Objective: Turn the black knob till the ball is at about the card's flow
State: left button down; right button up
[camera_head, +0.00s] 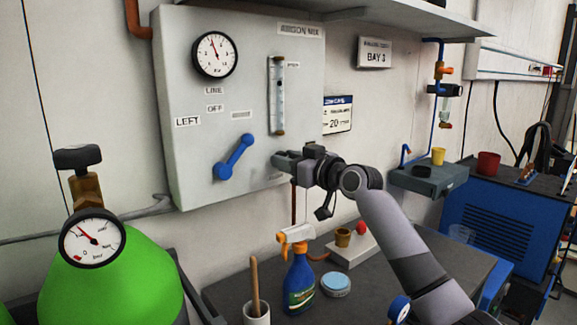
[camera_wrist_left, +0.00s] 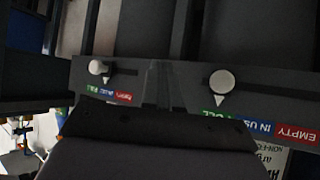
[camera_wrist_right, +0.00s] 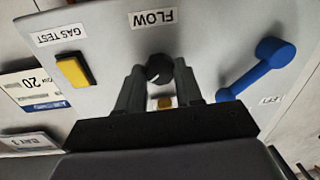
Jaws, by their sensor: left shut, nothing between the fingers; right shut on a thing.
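In the head view my right gripper (camera_head: 284,160) is at the panel's lower right and hides the knob. The clear flow tube (camera_head: 278,98) stands upright above it; its ball is too small to tell surely. The card (camera_head: 337,115) reads 20 and hangs right of the panel; it also shows in the right wrist view (camera_wrist_right: 35,84). My left gripper (camera_wrist_left: 156,85) is shut and empty.
A blue lever (camera_head: 234,158) is left of the knob. A yellow GAS TEST button (camera_wrist_right: 73,71) is near the knob. A round gauge (camera_head: 214,54) is above. A spray bottle (camera_head: 299,277) and a blue-lidded tin (camera_head: 336,284) stand on the bench below. A green cylinder (camera_head: 115,285) is at left.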

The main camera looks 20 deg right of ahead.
jog(key=shift+n+b, duration=0.35)
jog(key=shift+n, duration=1.45)
jog(key=o, duration=1)
jog(key=shift+o, duration=0.2)
jog(key=b+v, duration=0.1)
jog(key=v, duration=0.6)
jog(key=shift+b, duration=0.35)
jog(key=shift+s+r, duration=0.1)
